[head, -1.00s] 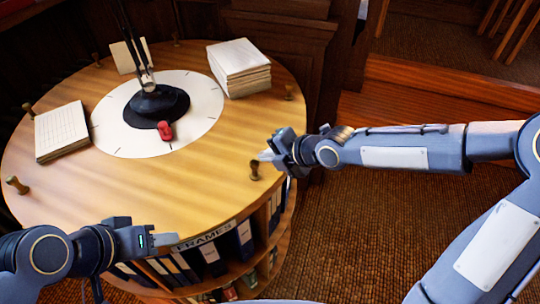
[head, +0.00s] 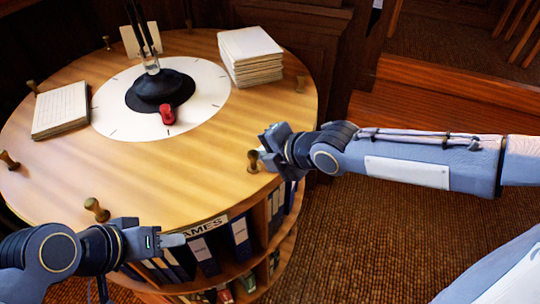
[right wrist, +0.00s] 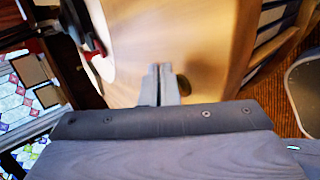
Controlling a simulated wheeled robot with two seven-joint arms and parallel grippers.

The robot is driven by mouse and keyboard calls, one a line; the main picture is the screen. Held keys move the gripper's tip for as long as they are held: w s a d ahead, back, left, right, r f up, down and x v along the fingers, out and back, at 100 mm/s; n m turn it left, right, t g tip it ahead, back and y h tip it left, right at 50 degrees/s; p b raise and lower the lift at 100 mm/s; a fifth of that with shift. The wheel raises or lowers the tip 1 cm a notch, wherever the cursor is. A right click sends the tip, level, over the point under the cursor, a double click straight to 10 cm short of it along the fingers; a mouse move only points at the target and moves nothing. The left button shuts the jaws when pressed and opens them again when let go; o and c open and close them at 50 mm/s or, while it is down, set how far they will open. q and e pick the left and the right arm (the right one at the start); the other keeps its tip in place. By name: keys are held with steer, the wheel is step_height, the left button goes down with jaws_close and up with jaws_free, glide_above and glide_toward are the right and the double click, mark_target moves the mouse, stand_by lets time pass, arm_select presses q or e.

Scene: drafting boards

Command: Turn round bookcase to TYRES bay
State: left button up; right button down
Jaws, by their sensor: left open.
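The round bookcase (head: 130,180) has a wooden top with upright pegs around its rim and binders in its side shelves. A front label (head: 205,228) reads "AMES", its left end hidden by my left gripper. No TYRES label is visible. My right gripper (head: 262,158) is at a front-right peg (head: 253,160). In the right wrist view its fingers (right wrist: 158,85) are together, with the peg (right wrist: 183,86) just beside them, not between them; I cannot tell whether they touch. My left gripper (head: 172,240) is open, in front of the rim near another peg (head: 96,210).
A white disc (head: 212,100) on top carries a black lamp base (head: 160,88) and a red object (head: 168,114). Paper stacks stand left (head: 60,110) and back right (head: 250,58). Dark panelling is behind; brown carpet (head: 370,235) lies right.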

steer(key=shift+s+a+f, duration=0.2)
steer(key=shift+s+a, duration=0.15)
steer(key=shift+s, duration=0.1)
steer(key=shift+s+r, duration=0.15)
steer(key=shift+r, duration=0.05)
arm_select(q)
steer(key=shift+f, duration=0.6)
arm_select(e)
steer(key=shift+m+t, duration=0.3)
steer(key=s+a+b, duration=0.1)
steer(key=b, duration=0.2)
steer(key=s+a+b, duration=0.1)
steer(key=b, duration=0.1)
steer(key=s+a+b, duration=0.1)
steer(key=b, duration=0.2)
steer(key=shift+s+a+f+b, duration=0.15)
steer(key=shift+a+f+b, duration=0.1)
steer(key=shift+a+b, duration=0.15)
steer(key=shift+s+a+r+b, duration=0.2)
steer(key=shift+s+b, duration=0.1)
arm_select(q)
step_height(320, 180, down, 9)
arm_select(e)
steer(key=shift+r, duration=0.1)
arm_select(q)
steer(key=shift+r, duration=0.1)
